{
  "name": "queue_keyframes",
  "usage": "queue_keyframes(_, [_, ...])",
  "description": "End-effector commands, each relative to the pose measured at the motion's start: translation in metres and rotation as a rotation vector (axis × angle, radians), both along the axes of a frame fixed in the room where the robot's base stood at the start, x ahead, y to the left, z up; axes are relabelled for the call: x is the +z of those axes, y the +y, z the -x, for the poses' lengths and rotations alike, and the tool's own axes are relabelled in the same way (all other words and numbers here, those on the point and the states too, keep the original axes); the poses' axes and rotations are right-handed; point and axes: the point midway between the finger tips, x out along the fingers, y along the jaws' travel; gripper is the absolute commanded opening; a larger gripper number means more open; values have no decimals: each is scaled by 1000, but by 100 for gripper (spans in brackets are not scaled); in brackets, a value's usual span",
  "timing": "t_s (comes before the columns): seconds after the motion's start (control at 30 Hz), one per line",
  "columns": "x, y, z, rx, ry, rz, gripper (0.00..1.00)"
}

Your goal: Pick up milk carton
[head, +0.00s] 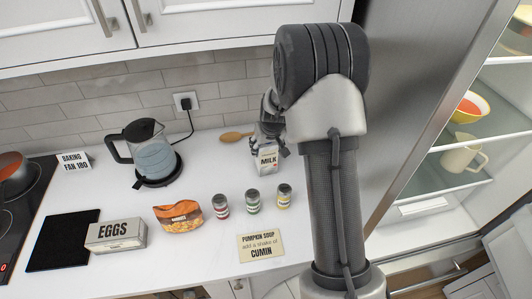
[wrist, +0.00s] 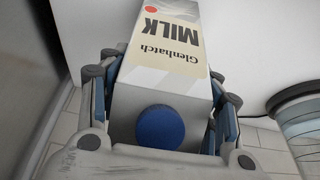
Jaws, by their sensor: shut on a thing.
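The milk carton (head: 267,160) is a white and cream box marked MILK at the back right of the white counter. In the head view my gripper (head: 270,131) is at its top, and my arm hides part of the scene right of it. In the wrist view the carton (wrist: 168,50) fills the middle, with its blue cap (wrist: 160,127) towards the camera. My gripper (wrist: 160,95) has a finger on each side of the carton and is shut on it. I cannot tell whether the carton's base touches the counter.
A wooden spoon (head: 235,136) lies just left of the carton. A glass kettle (head: 150,150) stands further left. An open fridge (head: 455,140) is at right.

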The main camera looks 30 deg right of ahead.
Motion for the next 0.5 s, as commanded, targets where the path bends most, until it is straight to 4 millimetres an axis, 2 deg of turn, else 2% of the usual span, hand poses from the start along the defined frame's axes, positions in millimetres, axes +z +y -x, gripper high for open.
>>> queue_keyframes(0.33, [0, 0, 0, 0, 0, 0, 6])
queue_keyframes(0.5, [2, -1, -1, 0, -5, 2, 5])
